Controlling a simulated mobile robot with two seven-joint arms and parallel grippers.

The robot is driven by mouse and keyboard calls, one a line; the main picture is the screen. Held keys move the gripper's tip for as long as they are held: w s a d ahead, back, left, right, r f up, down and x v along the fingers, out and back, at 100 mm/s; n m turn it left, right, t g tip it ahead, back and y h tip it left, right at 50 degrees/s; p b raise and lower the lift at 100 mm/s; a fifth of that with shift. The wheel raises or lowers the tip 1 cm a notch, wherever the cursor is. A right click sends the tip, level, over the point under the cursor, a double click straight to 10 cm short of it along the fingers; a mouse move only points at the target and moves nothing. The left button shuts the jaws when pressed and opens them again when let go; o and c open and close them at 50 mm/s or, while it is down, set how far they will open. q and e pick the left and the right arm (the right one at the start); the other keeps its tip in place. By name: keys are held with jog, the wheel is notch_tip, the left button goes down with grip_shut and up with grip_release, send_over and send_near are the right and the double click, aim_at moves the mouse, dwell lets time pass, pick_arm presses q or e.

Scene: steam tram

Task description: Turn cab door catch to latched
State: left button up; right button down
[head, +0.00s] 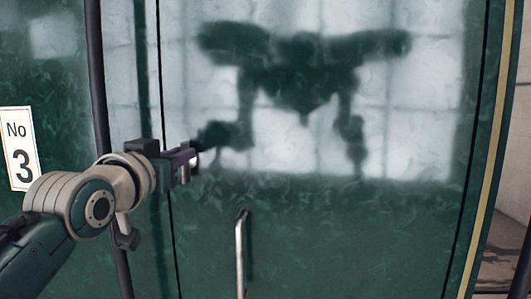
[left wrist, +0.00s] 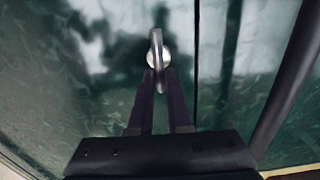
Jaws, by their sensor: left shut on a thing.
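The cab door catch (left wrist: 156,48) is a small silver lever on a round plate, fixed to the glossy green door (head: 340,235). In the left wrist view its lever stands up and down in the picture, its lower end between my fingers. My left gripper (head: 188,160) has its dark fingers shut on the lever; its fingertips also show in the left wrist view (left wrist: 160,78). In the head view the gripper hides most of the catch. I cannot tell from these frames whether it is latched. My right gripper is not in view.
A vertical silver handle (head: 240,252) stands out from the door below and right of my left gripper. A dark vertical pole (head: 98,80) stands left of it. A white "No 3" plate (head: 19,148) is at the left. The door's shiny surface carries my reflection.

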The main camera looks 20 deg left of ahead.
pick_arm(q)
grip_shut()
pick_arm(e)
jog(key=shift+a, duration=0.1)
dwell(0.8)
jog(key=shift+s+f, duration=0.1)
